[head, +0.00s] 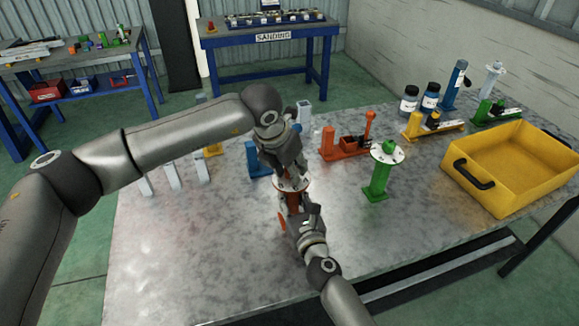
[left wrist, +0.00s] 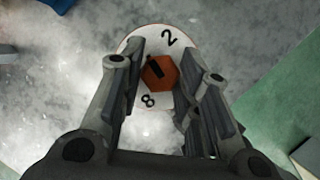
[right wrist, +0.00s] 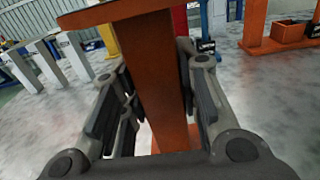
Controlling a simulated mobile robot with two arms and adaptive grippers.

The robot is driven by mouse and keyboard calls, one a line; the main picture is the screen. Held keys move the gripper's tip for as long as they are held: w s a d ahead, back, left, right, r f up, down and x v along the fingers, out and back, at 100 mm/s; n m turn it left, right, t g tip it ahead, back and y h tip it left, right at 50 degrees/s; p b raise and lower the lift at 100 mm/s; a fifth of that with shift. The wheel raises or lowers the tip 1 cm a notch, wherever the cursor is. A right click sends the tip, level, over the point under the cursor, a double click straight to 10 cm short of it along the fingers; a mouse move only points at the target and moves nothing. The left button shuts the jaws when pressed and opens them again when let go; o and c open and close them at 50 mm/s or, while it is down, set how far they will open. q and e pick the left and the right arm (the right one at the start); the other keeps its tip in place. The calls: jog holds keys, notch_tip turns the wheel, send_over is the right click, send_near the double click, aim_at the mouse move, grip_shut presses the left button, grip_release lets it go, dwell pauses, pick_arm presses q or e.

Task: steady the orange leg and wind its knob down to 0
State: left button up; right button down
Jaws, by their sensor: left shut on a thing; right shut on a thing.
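The orange leg (head: 293,201) stands upright near the table's front, with a white numbered dial (head: 281,186) on top. In the left wrist view the orange six-sided knob (left wrist: 160,76) sits in the dial's middle, with a dark mark toward its upper left. The dial's 2 and 8 show; the fingers hide the other numbers. My left gripper (head: 288,171) comes from above and is shut on the knob. My right gripper (head: 302,213) is shut on the leg from the front, and the leg fills the space between its fingers in the right wrist view (right wrist: 155,85).
A green leg with a dial (head: 378,180) stands just right. An orange part with an upright post (head: 345,152) is behind it. A yellow bin (head: 515,165), bottles and more coloured legs stand at the right. Pale posts (head: 172,177) stand at the left. The front left table is clear.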

pick_arm(q)
jog(key=shift+r+n, duration=0.15)
jog(key=shift+n, duration=0.45)
pick_arm(e)
jog(key=shift+f, duration=0.15)
pick_arm(q)
jog(key=shift+w+n+y, duration=0.1)
jog(key=shift+n+y, duration=0.2)
jog(key=o, duration=0.7)
jog(key=shift+t, duration=0.3)
jog(key=shift+c, duration=0.2)
jog(key=o, duration=0.3)
pick_arm(e)
jog(key=shift+s, duration=0.1)
pick_arm(q)
jog(key=shift+o, duration=0.2)
jog(key=v, duration=1.2)
